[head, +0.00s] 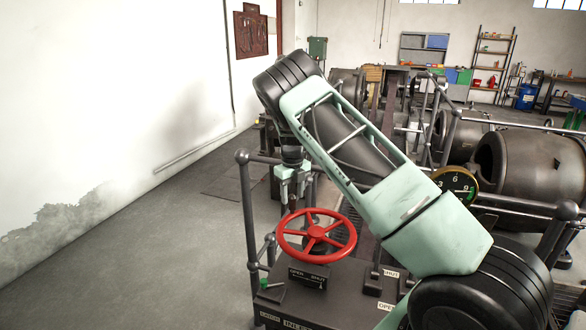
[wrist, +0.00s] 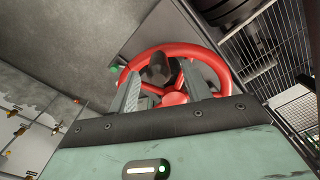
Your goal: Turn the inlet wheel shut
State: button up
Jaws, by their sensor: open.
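The red inlet wheel (head: 316,238) lies nearly flat on top of a dark cabinet in the head view. A plate marked OPEN and SHUT (head: 308,275) is in front of it. My gripper (head: 294,200) points down at the wheel's far left rim, with its fingers apart. In the wrist view the red wheel (wrist: 174,98) lies beyond the fingers. A dark knob-like piece (wrist: 158,69) shows between the open fingers (wrist: 162,76), at the rim. I cannot tell whether either finger touches it. My arm hides part of the cabinet on the right.
A grey railing post (head: 246,205) stands left of the cabinet. A small green-tipped lever (head: 265,284) is at the cabinet's left edge. A round gauge (head: 456,186) and large dark machines (head: 520,165) are on the right. The floor at left is clear.

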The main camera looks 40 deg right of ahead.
notch_tip(320, 180, up, 14)
jog(key=b, duration=0.3)
jog(key=shift+f, duration=0.15)
jog(key=s+a+n+y, duration=0.1)
jog(key=s+a+n, duration=0.5)
jog(key=a, duration=0.4)
jog(key=s+a+n+y+b, duration=0.1)
jog(key=s+a+n, duration=0.3)
jog(key=a+n, duration=0.5)
jog(key=s+a+n, duration=0.5)
jog(key=a+n, duration=0.2)
jog(key=a, duration=0.4)
jog(key=s+a+f+n, duration=0.1)
jog(key=s+a+n, duration=0.1)
jog(key=s+n, duration=0.5)
jog(key=s+a+f+n+h, duration=0.1)
jog(key=s+a+n, duration=0.2)
jog(key=s+n, duration=0.4)
jog(key=s+a+f+n+b, duration=0.1)
jog(key=s+a+f+n, duration=0.1)
jog(key=s+n, duration=0.6)
jog(key=s+a, duration=0.1)
jog(key=s, duration=0.2)
jog(key=shift+a, duration=0.2)
